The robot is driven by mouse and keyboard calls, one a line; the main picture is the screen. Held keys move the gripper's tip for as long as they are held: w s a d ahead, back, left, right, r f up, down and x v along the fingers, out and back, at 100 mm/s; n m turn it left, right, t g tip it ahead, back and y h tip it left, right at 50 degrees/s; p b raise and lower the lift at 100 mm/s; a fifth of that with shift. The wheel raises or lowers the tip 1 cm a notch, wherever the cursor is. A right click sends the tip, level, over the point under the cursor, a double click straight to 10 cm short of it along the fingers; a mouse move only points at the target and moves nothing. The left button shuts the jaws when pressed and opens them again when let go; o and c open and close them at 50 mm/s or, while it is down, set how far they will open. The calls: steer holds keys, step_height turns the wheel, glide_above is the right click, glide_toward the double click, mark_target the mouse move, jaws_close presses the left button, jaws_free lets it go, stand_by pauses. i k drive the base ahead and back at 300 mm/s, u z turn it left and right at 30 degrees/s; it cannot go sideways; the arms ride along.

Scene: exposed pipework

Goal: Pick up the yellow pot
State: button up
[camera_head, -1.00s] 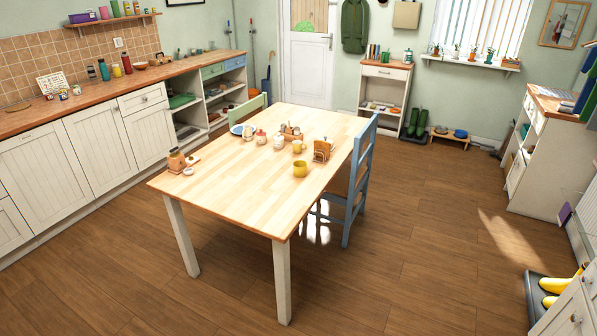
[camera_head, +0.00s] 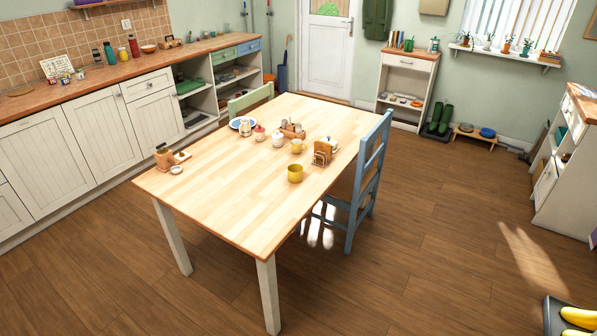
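The yellow pot (camera_head: 295,173) stands upright on the wooden table (camera_head: 235,190), right of the table's middle and near its right edge. A smaller yellow mug (camera_head: 297,146) stands just behind it. A wooden rack (camera_head: 322,152) holding something stands behind the pot to the right. My gripper and arm do not show in this view.
A blue chair (camera_head: 365,180) stands at the table's right side and a green chair (camera_head: 250,98) behind its far left. Jars and a plate stand toward the table's far side.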

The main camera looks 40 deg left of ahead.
mark_target(295, 170)
steer(key=i, duration=1.8)
steer(key=u, duration=0.45)
steer(key=k, duration=0.25)
steer(key=u, duration=3)
